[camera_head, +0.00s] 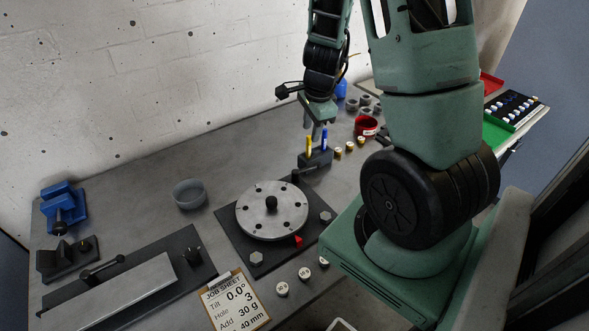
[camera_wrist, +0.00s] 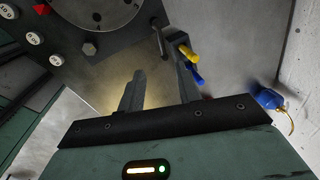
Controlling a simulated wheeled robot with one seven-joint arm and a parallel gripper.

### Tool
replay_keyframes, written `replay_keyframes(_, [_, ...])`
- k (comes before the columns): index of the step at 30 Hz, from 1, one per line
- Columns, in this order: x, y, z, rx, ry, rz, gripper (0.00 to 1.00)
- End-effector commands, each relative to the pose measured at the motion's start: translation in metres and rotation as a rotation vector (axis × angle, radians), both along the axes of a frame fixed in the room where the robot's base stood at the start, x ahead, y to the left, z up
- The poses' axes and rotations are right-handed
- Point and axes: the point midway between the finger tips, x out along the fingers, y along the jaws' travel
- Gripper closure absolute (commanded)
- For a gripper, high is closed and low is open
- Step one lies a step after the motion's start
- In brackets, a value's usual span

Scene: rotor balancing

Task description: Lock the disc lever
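The round grey disc (camera_head: 262,221) lies on a dark square base plate (camera_head: 236,246), with a black knob at its centre and several holes. A small dark lever (camera_head: 297,176) appears to stand at the plate's back corner. In the wrist view, the disc (camera_wrist: 97,12) is at the top and the lever (camera_wrist: 159,41) is beside the pen holder. Whether the lever is locked cannot be told. My gripper (camera_head: 317,136) is above the pen holder, behind the disc. Its two fingers (camera_wrist: 160,92) are apart with nothing between them.
The pen holder (camera_head: 316,160) with a yellow and a blue pen stands close to the lever. Small brass-topped weights stand to the right.

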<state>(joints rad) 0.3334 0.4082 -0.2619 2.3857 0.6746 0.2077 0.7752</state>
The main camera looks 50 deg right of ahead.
Motion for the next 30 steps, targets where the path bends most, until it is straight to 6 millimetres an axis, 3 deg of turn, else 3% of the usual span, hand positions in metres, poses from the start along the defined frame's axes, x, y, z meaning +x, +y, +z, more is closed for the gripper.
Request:
replay_keyframes(16, [0.019,-0.006,-0.111,0.007,0.002,0.005,0.66])
replay_keyframes(21, [0.024,-0.008,-0.137,0.007,0.001,0.007,0.66])
replay_keyframes(30, [0.029,-0.01,-0.159,0.003,0.001,0.009,0.66])
